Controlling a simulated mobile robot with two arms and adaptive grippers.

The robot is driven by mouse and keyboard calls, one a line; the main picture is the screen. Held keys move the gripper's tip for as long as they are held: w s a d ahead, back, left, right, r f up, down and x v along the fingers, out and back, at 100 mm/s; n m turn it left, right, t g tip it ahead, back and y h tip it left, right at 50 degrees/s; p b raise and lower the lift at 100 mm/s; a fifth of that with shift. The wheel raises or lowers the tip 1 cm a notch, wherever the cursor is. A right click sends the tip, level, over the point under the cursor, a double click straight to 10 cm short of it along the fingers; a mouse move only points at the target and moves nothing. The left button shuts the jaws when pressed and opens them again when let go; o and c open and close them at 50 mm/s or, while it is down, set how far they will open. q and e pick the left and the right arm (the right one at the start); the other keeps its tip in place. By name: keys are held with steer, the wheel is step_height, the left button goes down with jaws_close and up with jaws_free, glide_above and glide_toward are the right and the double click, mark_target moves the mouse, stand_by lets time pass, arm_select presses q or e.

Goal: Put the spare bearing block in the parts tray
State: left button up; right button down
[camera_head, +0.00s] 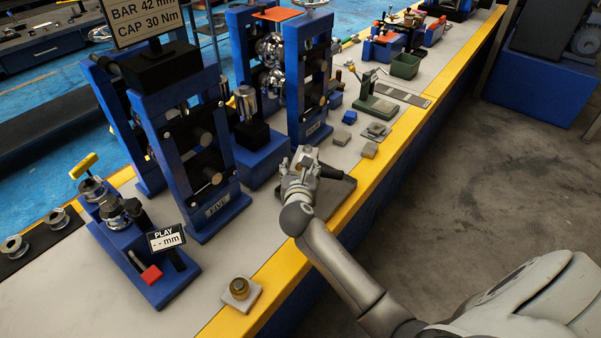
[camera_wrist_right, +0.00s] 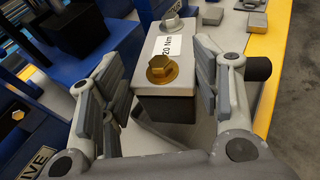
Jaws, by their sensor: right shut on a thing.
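My right gripper (camera_head: 301,166) is over a dark flat plate (camera_head: 341,192) on the bench. In the right wrist view, the gripper (camera_wrist_right: 160,95) is shut on a block (camera_wrist_right: 160,108) with a dark front and a pale top labelled 20 Nm. The block has a brass bolt and a silver bolt on top. I take it for the bearing block, but no name shows on it. I cannot tell whether it touches the plate. My left gripper is not in view.
Blue roll stands (camera_head: 203,160) rise left of my gripper. A blue gauge fixture (camera_head: 142,255) with a PLAY display stands at the near left. A brass ring piece on a grey pad (camera_head: 240,294) sits near the yellow front edge. Small grey blocks (camera_head: 341,137) lie beyond.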

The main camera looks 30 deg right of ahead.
steer(key=shift+w+d+f+b, duration=0.2)
steer(key=shift+w+d+f, duration=0.1)
steer(key=shift+w+f, duration=0.3)
steer(key=shift+w+d+f+b, duration=0.15)
steer(key=shift+w+d+f, duration=0.15)
steer(key=shift+w+f, duration=0.3)
step_height(320, 180, down, 2)
steer(key=shift+s+a+f, duration=0.1)
steer(key=shift+s+f, duration=0.35)
steer(key=shift+f, duration=0.05)
steer(key=c, duration=0.9)
jaws_free()
steer(key=shift+a+f, duration=0.1)
steer(key=shift+f, duration=0.25)
steer(key=o, duration=0.5)
steer(key=shift+w, duration=0.25)
steer(key=shift+c, duration=0.2)
steer(key=shift+r, duration=0.25)
